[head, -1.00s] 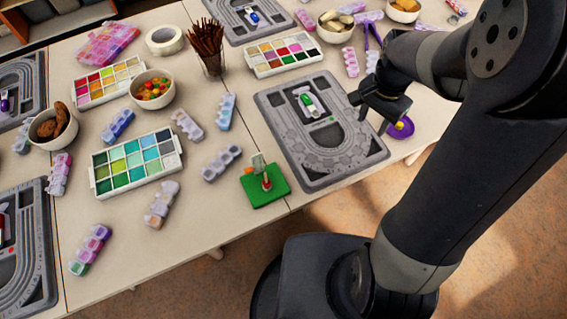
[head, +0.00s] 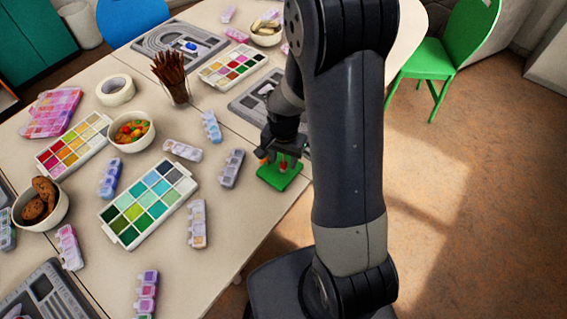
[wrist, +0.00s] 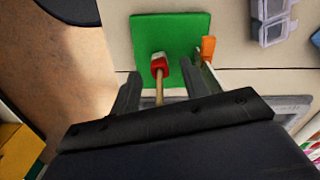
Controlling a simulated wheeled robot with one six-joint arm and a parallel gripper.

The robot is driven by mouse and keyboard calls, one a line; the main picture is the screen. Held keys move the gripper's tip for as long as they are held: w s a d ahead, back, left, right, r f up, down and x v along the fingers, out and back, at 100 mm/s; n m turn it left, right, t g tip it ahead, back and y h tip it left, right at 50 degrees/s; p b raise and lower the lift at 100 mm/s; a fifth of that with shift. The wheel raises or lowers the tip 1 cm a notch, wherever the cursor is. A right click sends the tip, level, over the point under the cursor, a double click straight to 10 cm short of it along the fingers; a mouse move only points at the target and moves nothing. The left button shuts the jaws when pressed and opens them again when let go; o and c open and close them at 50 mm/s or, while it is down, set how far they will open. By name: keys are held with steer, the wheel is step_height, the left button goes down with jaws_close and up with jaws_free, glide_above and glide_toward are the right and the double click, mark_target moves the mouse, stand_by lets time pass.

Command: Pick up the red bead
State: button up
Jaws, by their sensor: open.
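The red bead (wrist: 160,68) sits on an upright tan peg on a green base (wrist: 170,36) in the wrist view. A pale thing shows at the bead's far side. An orange piece (wrist: 208,47) on a pale post stands to its right. My gripper (wrist: 161,75) is open, with one finger on each side of the bead and peg, apart from the bead. In the head view my gripper (head: 276,153) is over the green base (head: 270,178) at the table's edge, and the red bead (head: 284,165) shows small beneath it.
A grey bead board (head: 245,104) lies behind my arm. A pale bead box (head: 231,168) lies left of the green base, with a paint-like tray of blues and greens (head: 112,236) farther left. The table's front edge is close to the base.

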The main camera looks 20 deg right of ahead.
steer(key=shift+f, duration=0.5)
steer(key=shift+c, duration=0.4)
jaws_close()
